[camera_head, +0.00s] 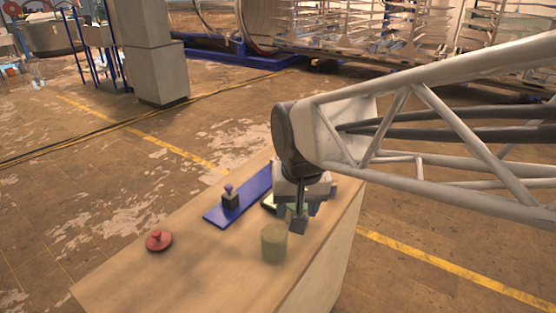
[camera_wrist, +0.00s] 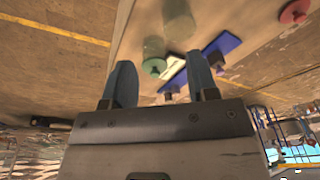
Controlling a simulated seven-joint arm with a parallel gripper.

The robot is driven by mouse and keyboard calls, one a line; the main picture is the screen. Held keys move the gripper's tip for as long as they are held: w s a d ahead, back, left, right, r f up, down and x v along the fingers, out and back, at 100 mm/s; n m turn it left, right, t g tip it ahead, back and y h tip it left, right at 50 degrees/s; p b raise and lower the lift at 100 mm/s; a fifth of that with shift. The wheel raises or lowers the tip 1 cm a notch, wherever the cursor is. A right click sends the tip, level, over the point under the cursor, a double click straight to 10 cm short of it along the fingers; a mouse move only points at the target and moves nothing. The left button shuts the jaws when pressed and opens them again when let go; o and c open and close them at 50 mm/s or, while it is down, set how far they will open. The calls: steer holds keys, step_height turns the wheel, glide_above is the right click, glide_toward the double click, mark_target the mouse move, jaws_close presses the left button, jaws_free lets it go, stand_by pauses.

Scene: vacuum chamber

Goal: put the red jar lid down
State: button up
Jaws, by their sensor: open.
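The red jar lid (camera_head: 159,240) with its knob up lies flat on the left part of the tabletop. It also shows at the top right of the wrist view (camera_wrist: 294,12). My gripper (camera_head: 300,212) is over the right part of the table, well apart from the red lid. In the wrist view its two fingers (camera_wrist: 160,66) are spread with nothing held between them. A translucent greenish jar (camera_head: 274,242) stands on the table just in front of the gripper; it also shows in the wrist view (camera_wrist: 178,20).
A blue board (camera_head: 215,216) lies mid-table, with a dark block topped by a purple knob (camera_head: 230,196) on it. The bare wooden tabletop (camera_head: 200,270) is free around the red lid.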

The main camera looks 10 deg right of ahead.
steer(key=s+d+f+n, duration=0.1)
steer(key=s+d, duration=0.4)
steer(key=s, duration=0.4)
steer(key=shift+d+f+t, duration=0.3)
steer(key=shift+d+f, duration=0.05)
